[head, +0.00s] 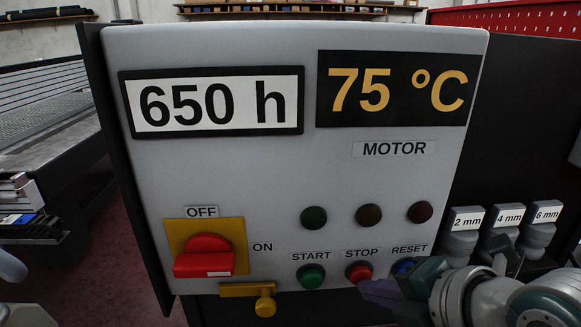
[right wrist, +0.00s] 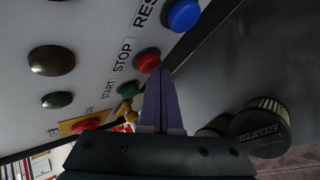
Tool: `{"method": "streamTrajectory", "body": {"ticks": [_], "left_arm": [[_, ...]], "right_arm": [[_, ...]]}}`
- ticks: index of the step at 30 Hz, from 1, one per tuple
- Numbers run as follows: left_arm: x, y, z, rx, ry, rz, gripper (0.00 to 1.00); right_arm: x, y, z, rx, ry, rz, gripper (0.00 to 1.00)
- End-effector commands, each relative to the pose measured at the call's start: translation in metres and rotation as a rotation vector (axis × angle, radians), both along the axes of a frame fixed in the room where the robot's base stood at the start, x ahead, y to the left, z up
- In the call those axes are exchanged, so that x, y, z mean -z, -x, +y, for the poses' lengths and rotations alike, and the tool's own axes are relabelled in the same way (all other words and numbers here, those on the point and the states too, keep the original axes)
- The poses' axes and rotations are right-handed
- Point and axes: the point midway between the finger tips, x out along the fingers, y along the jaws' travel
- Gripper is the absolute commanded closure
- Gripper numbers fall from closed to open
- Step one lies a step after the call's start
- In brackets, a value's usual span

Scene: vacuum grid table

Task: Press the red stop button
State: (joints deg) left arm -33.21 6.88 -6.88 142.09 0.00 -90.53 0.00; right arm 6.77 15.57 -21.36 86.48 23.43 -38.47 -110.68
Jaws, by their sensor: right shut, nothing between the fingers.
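The red stop button (head: 358,271) is at the bottom of the grey control panel (head: 240,180), under the label STOP. My right gripper (head: 365,287) comes in from the lower right, with its purple fingers shut and empty. Its fingertips overlap the lower right edge of the stop button in the head view. In the right wrist view the fingertips (right wrist: 158,72) lie right at the red button (right wrist: 148,62); I cannot tell whether they touch it.
The green start button (head: 311,276) is left of stop, and the blue reset button (head: 403,267) is right of it, close to my right gripper. A red rotary switch (head: 205,257) on a yellow plate is at the lower left.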

Motion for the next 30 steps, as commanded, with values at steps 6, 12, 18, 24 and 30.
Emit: {"method": "streamTrajectory", "body": {"ticks": [6, 12, 18, 24, 30], "left_arm": [[-0.016, 0.000, 0.000, 0.000, 0.000, 0.000, 0.50], [-0.030, 0.000, 0.000, 0.000, 0.000, 0.000, 0.50], [-0.039, 0.000, 0.000, 0.000, 0.000, 0.001, 0.50], [-0.039, 0.000, 0.000, 0.000, 0.000, 0.001, 0.50], [-0.038, 0.000, 0.000, 0.000, 0.000, 0.001, 0.50]], "right_arm": [[-0.004, 0.018, 0.000, -0.002, 0.001, 0.003, 1.00], [-0.003, 0.040, -0.001, -0.002, 0.000, 0.004, 1.00], [-0.002, 0.057, -0.002, -0.001, 0.001, 0.002, 1.00], [0.000, 0.060, -0.002, 0.000, -0.001, 0.001, 1.00], [0.000, 0.060, -0.002, -0.001, 0.000, 0.000, 1.00]]}}
